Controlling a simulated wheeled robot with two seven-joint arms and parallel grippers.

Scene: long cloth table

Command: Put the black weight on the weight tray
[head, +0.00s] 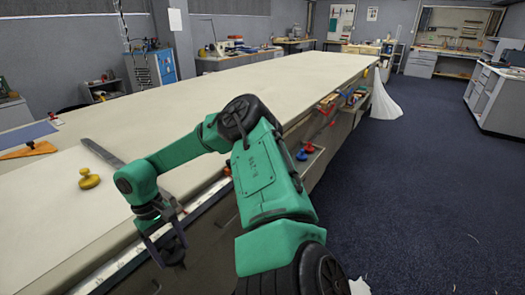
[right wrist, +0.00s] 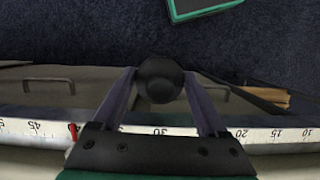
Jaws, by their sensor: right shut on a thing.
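My right gripper (head: 168,250) hangs at the table's near edge, pointing down. In the right wrist view, the gripper (right wrist: 160,76) is shut on the black weight (right wrist: 160,82), whose round dark knob sits between the fingertips. In the head view the weight is hard to make out against the dark fingers. A tray (head: 309,160) at the table's right side, beyond my right arm, bears a red and a blue weight; it may be the weight tray. My left gripper is not in view.
The long cloth table (head: 240,85) is mostly clear. A yellow weight (head: 89,180) and a long dark flat bar (head: 102,153) lie on its left part. A measuring strip (right wrist: 185,132) runs along the near edge. Drawers (right wrist: 45,88) are below, with dark carpet (head: 430,190) beside the table.

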